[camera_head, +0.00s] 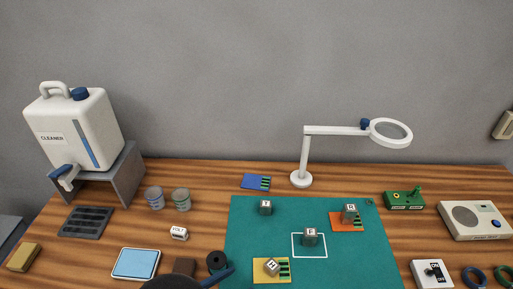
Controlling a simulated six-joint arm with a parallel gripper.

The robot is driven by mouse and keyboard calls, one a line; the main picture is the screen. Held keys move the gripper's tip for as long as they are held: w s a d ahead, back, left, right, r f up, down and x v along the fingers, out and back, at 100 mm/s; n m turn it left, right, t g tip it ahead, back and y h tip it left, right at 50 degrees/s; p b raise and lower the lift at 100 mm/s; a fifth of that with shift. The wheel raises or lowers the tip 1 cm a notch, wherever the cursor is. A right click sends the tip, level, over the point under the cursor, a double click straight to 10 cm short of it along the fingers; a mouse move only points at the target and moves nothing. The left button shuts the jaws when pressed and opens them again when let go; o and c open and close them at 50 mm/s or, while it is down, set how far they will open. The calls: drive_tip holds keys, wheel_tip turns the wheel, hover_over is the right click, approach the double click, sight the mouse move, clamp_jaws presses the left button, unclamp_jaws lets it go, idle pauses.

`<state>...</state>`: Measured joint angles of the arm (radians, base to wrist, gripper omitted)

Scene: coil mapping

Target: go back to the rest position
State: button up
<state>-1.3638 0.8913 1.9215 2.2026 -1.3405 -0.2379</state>
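A small grey block marked R (350,213) stands on an orange card (345,226) on the green mat (245,235). A block that seems marked H (271,267) sits turned on a yellow card (260,277). A block that seems marked F (310,237) stands within the white square outline on the mat. A block that seems marked T (265,207) stands at the mat's upper left, apart from any card. A blue card (253,182) lies behind the mat, with no block on it.
A magnifier lamp (302,178) stands behind the mat. At left are a cleaner jug (70,130) on a grey stand, two jars (155,199), and a blue-topped tray (136,263). At right are a green board (402,200), a beige device (470,220) and a switch box (431,273).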

drive_tip(key=w+p, duration=0.1)
drive_tip(key=w+y+p, duration=0.1)
drive_tip(key=w, duration=0.1)
drive_tip(key=w+y+p, duration=0.1)
drive_tip(key=w, duration=0.1)
drive_tip(key=shift+w+a+r, duration=0.2)
drive_tip(key=shift+w+r, duration=0.05)
drive_tip(key=w+y, duration=0.1)
drive_tip(key=w, duration=0.1)
drive_tip(key=w+a+y, duration=0.1)
drive_tip(key=w, duration=0.1)
drive_tip(key=w+a+n+y+b, duration=0.1)
drive_tip(key=w+y, duration=0.1)
drive_tip(key=shift+w+a+f, duration=0.15)
drive_tip(key=shift+w+a, duration=0.05)
drive_tip(key=shift+w, duration=0.15)
drive_tip(key=d+r+n+g+y+b, duration=0.35)
drive_tip(key=d+n+g+y, duration=0.2)
drive_tip(key=d, duration=0.35)
drive_tip(key=s+d+r+n+g+h, duration=0.1)
drive_tip(key=s+d+g, duration=0.3)
drive_tip(key=s+d, duration=1.1)
drive_tip(key=shift+d+n+h+b, duration=0.45)
drive_tip(key=shift+n+h, duration=0.3)
drive_tip(key=shift+n, duration=0.1)
